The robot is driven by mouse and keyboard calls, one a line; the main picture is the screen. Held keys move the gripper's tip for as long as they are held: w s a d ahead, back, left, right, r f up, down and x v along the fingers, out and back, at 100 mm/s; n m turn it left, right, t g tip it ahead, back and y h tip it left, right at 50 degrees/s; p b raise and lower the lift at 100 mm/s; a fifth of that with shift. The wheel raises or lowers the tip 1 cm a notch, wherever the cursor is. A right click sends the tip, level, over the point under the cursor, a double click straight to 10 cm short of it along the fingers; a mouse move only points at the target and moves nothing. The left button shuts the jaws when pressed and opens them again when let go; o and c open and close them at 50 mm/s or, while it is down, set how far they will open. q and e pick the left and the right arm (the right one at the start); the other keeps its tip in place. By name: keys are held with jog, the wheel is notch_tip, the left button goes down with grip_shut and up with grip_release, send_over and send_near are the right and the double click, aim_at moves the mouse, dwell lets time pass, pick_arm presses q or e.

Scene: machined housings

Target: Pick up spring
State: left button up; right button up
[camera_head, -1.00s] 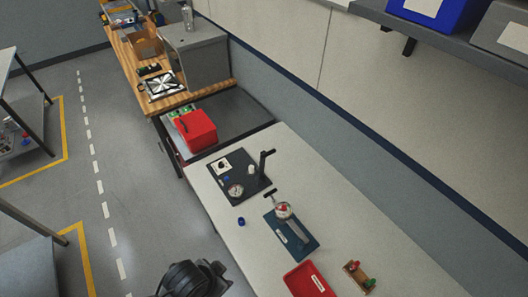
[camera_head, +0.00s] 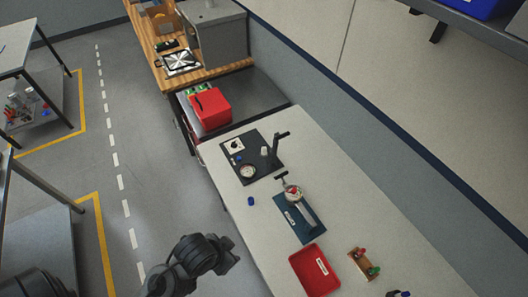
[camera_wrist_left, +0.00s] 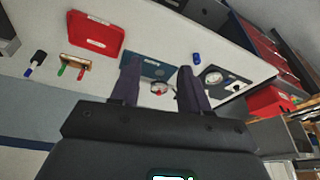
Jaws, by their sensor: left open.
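I cannot make out a spring clearly in either view. My left gripper (camera_wrist_left: 160,68) is open in the left wrist view, its two dark fingers apart with nothing held between them. Beyond the fingers lies the worktable with a blue plate (camera_wrist_left: 150,68), which carries a round gauge (camera_wrist_left: 159,88). In the head view the same blue plate (camera_head: 289,216) lies mid-table. A small blue cylinder (camera_head: 251,201) stands beside it, also seen in the wrist view (camera_wrist_left: 197,58). My right gripper is not recognisable in either view.
A red tray (camera_head: 306,285) lies near the table's front, with a wooden holder with red and green pieces (camera_head: 363,262) to its right. A black plate (camera_head: 233,155) with a post and dial is farther back. A red box (camera_head: 209,108) stands beyond. Bare tabletop (camera_head: 345,200) lies along the wall side.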

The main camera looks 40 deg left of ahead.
dwell(0.4)
pick_arm(q)
jog(key=shift+o, duration=1.4)
